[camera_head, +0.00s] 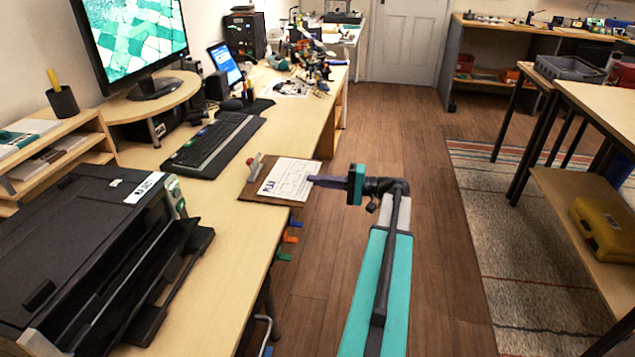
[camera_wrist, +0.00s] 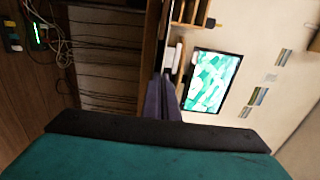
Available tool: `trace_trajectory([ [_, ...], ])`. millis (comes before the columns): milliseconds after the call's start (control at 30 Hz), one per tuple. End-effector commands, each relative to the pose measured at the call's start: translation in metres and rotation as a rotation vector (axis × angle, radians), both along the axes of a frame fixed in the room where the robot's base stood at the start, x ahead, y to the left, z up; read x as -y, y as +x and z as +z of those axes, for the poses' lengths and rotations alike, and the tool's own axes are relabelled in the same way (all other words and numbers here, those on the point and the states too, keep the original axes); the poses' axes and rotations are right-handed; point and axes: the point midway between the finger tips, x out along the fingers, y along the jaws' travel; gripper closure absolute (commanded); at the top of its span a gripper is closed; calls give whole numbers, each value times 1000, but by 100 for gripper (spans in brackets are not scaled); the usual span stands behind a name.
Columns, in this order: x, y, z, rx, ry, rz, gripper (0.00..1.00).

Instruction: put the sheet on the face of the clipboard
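The clipboard (camera_head: 250,191) is a brown board with a red and metal clip, lying near the desk's right edge in the head view. The white printed sheet (camera_head: 287,177) is over its face, with brown board showing at the left and front. Whether the sheet touches the board or hovers just above is unclear. My gripper (camera_head: 313,181) comes from the right, and its purple fingertips meet the sheet's right edge. In the wrist view the two fingers (camera_wrist: 163,98) look closed together, apparently pinching the sheet's edge; the sheet itself is hard to make out there.
A black printer (camera_head: 80,250) stands on the desk at front left. A keyboard (camera_head: 215,142) and monitor (camera_head: 130,40) are behind. Coloured clips (camera_head: 290,238) hang at the desk's right edge. The floor right of the desk is free; a table (camera_head: 600,105) stands farther right.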

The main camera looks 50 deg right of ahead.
Motion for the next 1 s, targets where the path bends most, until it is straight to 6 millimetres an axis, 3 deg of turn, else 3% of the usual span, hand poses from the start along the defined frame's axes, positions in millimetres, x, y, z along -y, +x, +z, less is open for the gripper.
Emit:
trace_trajectory([
  [200, 1, -1, -4, 0, 0, -1, 100],
  [333, 1, -1, -3, 0, 0, -2, 81],
  [767, 2, -1, 1, 0, 0, -3, 81],
  [1000, 14, -7, 0, 0, 0, -3, 81],
])
